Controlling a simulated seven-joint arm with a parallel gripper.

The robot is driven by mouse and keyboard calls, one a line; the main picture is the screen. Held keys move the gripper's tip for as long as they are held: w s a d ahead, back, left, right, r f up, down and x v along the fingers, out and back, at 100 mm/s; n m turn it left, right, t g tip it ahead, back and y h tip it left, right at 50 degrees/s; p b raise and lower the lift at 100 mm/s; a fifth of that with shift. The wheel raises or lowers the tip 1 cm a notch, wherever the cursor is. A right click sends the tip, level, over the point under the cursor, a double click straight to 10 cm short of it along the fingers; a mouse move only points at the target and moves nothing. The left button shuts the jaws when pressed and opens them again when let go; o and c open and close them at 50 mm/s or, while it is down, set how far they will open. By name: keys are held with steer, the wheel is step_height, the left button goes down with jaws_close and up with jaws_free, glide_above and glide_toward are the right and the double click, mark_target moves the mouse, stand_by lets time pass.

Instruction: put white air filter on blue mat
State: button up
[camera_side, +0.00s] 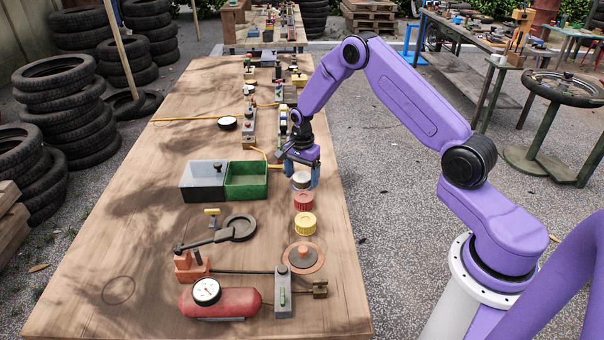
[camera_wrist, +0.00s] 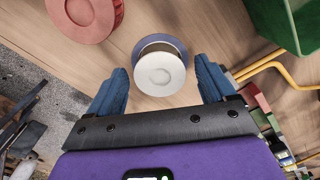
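The white air filter (camera_wrist: 160,75) is a short round cylinder with a small hole in its top. It stands upright between my gripper's two blue fingers (camera_wrist: 162,86), with a gap on each side. My gripper is open. The round blue mat (camera_wrist: 176,43) shows as a rim beyond the filter's base, and the filter appears to stand on it; its near part is hidden. In the side view the white filter (camera_side: 301,179) is partly hidden by my gripper (camera_side: 302,177), which is lowered around it.
A red filter (camera_side: 304,201) and a yellow filter (camera_side: 305,224) stand in a row nearer the camera. A green bin (camera_side: 246,181) is to the left. A red tank with a gauge (camera_side: 232,302) is at the front. Bare table lies at front left.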

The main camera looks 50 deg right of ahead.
mark_target(302, 176)
steer(key=shift+r, duration=0.1)
step_height(302, 176, up, 12)
steer(key=s+a+r+n, duration=0.5)
steer(key=s+a+n, duration=0.1)
steer(key=a, duration=0.4)
steer(key=s+a+r+n, duration=0.4)
steer(key=s+a+n, duration=0.3)
steer(key=s, duration=0.5)
steer(key=s+d+n, duration=0.1)
steer(key=s+n, duration=0.6)
steer(key=s, duration=0.3)
steer(key=s+d+r+n, duration=0.1)
steer(key=s+n, duration=0.7)
steer(key=s, duration=0.3)
steer(key=shift+d+r, duration=0.25)
